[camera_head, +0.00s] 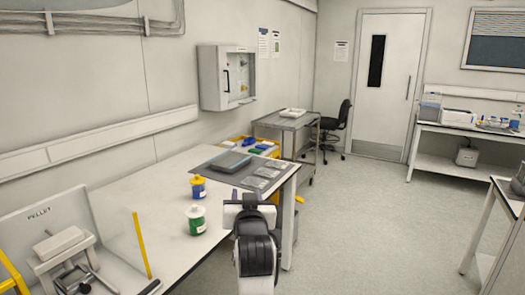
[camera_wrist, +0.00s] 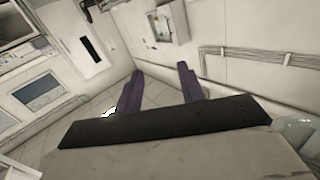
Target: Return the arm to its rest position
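My arm shows low in the middle of the head view, in front of the bench's right end, with my gripper (camera_head: 250,204) at its far end. In the wrist view my gripper (camera_wrist: 160,70) has two purple fingers set apart with nothing between them, so it is open and empty. The wrist picture is tilted, with wall, floor and door behind the fingers. In the head view the fingers are too small and too hidden by the arm to read clearly.
The white bench (camera_head: 150,203) holds a blue-and-yellow jar (camera_head: 198,188), a green-and-white jar (camera_head: 196,220), a grey mat (camera_head: 222,175) and a pellet press (camera_head: 65,258). A steel cart (camera_head: 287,123) and a chair (camera_head: 335,128) stand beyond. Open floor (camera_head: 380,220) lies to the right.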

